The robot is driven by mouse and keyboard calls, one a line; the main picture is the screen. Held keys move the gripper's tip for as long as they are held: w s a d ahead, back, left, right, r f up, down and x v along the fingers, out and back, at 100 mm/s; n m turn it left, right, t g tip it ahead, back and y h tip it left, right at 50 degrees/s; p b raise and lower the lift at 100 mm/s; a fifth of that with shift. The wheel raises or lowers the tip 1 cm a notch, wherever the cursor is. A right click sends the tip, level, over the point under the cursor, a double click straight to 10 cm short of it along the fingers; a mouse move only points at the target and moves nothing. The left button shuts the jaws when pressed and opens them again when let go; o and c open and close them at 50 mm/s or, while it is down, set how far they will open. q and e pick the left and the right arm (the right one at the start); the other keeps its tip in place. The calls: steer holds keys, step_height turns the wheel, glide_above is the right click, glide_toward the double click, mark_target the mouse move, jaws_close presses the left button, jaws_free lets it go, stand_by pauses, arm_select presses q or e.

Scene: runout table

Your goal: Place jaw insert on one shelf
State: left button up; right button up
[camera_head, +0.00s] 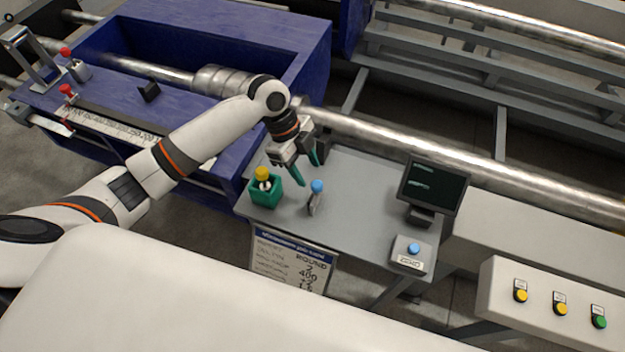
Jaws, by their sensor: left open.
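My left gripper (308,172) hangs over the left part of a small grey table (365,185), its teal fingers apart and empty. Just below it in the picture, a small grey upright piece with a blue ball knob (316,196) stands on the table, apart from the fingers. To its left sits a green block (265,192) with a yellow-topped knob (263,174). I cannot tell which of these is the jaw insert. No shelf is clearly identifiable. My right gripper is not in view.
A dark monitor (433,187) and a grey box with a blue button (412,252) occupy the table's right side. Behind runs a long metal bar (430,145). A blue machine (260,40) fills the upper left. The table's middle is clear.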

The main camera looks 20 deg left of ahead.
arm_select(q)
steer(key=v, duration=0.6)
steer(key=shift+b, duration=0.3)
steer(key=shift+f, duration=0.1)
